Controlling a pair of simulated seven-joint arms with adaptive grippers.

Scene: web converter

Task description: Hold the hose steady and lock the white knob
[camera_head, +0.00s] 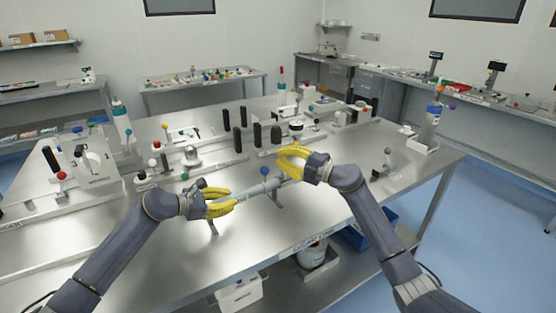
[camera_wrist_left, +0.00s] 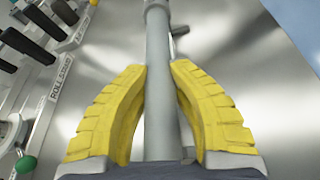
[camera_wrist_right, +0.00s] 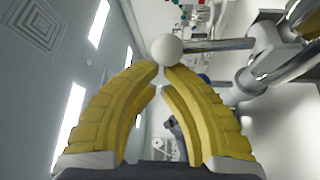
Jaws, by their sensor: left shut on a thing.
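The hose (camera_head: 250,191) is a grey tube lying across the front middle of the metal table. My left gripper (camera_head: 232,201) has its yellow fingers closed around it; the left wrist view shows the hose (camera_wrist_left: 157,85) running straight between the fingertips (camera_wrist_left: 158,66). The white knob (camera_wrist_right: 168,49) is a ball on a metal rod in the right wrist view. My right gripper's fingertips (camera_wrist_right: 161,69) are close together just in front of it, with a narrow gap. I cannot tell whether they touch it. In the head view my right gripper (camera_head: 282,158) is above the hose's right end, and I cannot make out the knob there.
Several black upright handles (camera_head: 257,135) stand further back. A white numbered block (camera_head: 92,165) is at the left. The table's front strip is mostly bare. A bottle (camera_head: 433,126) stands at the right corner.

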